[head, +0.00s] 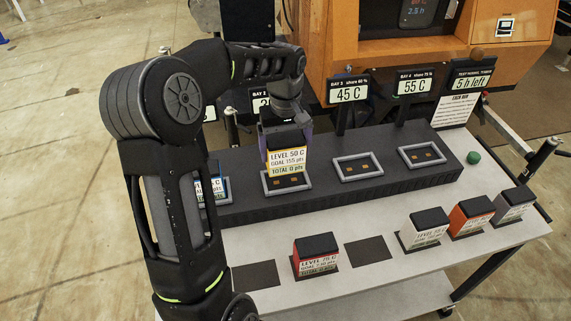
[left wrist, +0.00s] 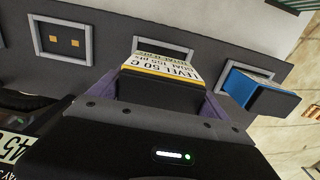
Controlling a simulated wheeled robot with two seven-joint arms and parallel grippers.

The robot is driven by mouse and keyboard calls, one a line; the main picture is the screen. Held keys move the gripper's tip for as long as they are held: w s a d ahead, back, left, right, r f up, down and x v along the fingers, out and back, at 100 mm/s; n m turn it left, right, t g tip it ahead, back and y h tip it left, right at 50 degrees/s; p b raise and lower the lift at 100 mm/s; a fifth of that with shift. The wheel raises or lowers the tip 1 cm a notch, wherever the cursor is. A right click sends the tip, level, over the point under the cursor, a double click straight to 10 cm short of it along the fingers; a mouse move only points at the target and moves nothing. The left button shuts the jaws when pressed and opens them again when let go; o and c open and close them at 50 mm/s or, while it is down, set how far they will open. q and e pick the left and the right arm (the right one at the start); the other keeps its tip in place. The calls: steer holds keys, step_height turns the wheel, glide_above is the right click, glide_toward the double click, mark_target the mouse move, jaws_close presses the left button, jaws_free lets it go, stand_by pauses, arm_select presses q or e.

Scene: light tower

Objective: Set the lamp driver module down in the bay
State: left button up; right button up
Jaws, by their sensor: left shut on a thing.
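My left gripper (head: 284,140) is shut on a module with a black top and a yellow-edged label reading LEVEL 50 C (head: 286,163). The held module also shows in the left wrist view (left wrist: 162,72), between the purple fingers. It hangs upright just above a grey-framed bay (head: 287,189), the second from the left on the dark rack. The bay's dark floor shows below the module. The bay frame also shows past the module in the left wrist view (left wrist: 190,53). My right gripper is not in view.
A blue module (left wrist: 262,97) stands in the left neighbouring bay. Two bays to the right, under the 45 C (head: 357,168) and 55 C (head: 422,155) signs, are empty. An orange-red module (head: 317,256) and several others stand on the front shelf. A green ball (head: 473,158) sits at the rack's right end.

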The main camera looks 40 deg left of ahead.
mark_target(285, 139)
arm_select(q)
steer(key=shift+f, duration=0.7)
steer(key=shift+f+p, duration=0.35)
steer(key=shift+f, duration=1.55)
steer(key=shift+f, duration=0.2)
steer(key=o, duration=1.9)
steer(key=shift+r, duration=0.1)
step_height(285, 139, up, 12)
steer(key=shift+r+b, duration=0.1)
steer(key=shift+b, duration=0.5)
